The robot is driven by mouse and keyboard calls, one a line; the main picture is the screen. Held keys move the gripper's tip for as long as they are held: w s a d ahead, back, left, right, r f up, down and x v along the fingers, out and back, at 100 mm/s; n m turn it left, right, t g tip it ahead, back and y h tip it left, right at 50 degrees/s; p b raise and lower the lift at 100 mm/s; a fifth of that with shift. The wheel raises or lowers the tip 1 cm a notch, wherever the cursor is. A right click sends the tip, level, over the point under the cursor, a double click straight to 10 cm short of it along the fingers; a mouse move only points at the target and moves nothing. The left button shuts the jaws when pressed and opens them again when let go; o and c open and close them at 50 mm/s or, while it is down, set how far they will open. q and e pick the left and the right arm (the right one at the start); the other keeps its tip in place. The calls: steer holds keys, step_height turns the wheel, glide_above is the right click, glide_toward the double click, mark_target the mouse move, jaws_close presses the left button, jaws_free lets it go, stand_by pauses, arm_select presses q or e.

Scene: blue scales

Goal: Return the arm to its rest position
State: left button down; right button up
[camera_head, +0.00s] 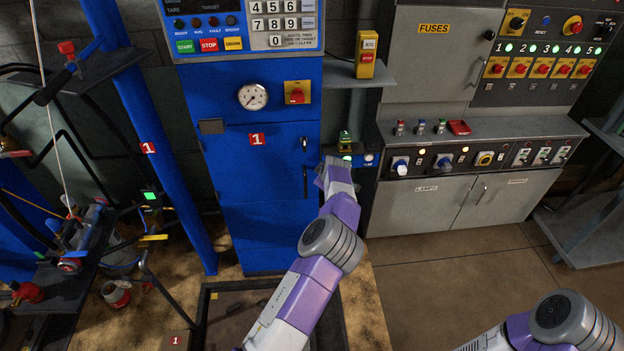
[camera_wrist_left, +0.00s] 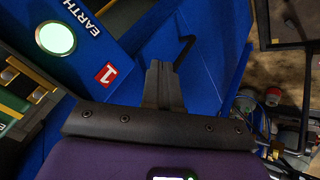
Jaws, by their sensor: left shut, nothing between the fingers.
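My left arm (camera_head: 318,262) reaches up the middle of the head view, with its wrist in front of the right edge of the blue cabinet (camera_head: 265,225). In the left wrist view my left gripper (camera_wrist_left: 160,68) has its fingers together, with nothing between them. A black handle (camera_wrist_left: 182,50) on the blue surface shows just beyond the fingertips; I cannot tell whether they touch. My right arm (camera_head: 565,318) shows only partly at the bottom right, and its gripper is out of view.
A lit round green button (camera_wrist_left: 55,38) marked EARTH is near the left wrist. The grey fuse cabinet (camera_head: 455,205) stands to the right, with a shelf (camera_head: 500,128) above it. A blue post (camera_head: 165,150) stands to the left. Bare floor (camera_head: 470,265) shows at the lower right.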

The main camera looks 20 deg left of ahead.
arm_select(q)
steer(key=d+r, duration=0.1)
steer(key=r, duration=0.1)
steer(key=d+r, duration=0.2)
steer(key=shift+s+d+p, duration=0.15)
steer(key=shift+p, duration=0.15)
steer(key=s+a+f+m+g+h, duration=0.1)
steer(key=s+a+f+m+g, duration=0.15)
steer(key=s+f, duration=0.8)
steer(key=s+a+f+m+g+h, duration=0.15)
steer(key=s+a+f, duration=0.25)
steer(key=s+f, duration=0.7)
steer(key=s+d+f+m+g+h, duration=0.25)
steer(key=s+d+f, duration=0.4)
steer(key=s, duration=0.45)
steer(key=s+d+r+m+h, duration=0.1)
steer(key=s+d+r+m, duration=0.1)
steer(key=s+d, duration=0.4)
steer(key=s+d+r+m+h, duration=0.2)
steer(key=s+d+r+m, duration=0.1)
steer(key=s+d, duration=0.4)
steer(key=shift+s+d+r+m, duration=0.15)
steer(key=shift+d+r+m, duration=0.2)
steer(key=shift+m, duration=0.2)
steer(key=shift+t, duration=0.25)
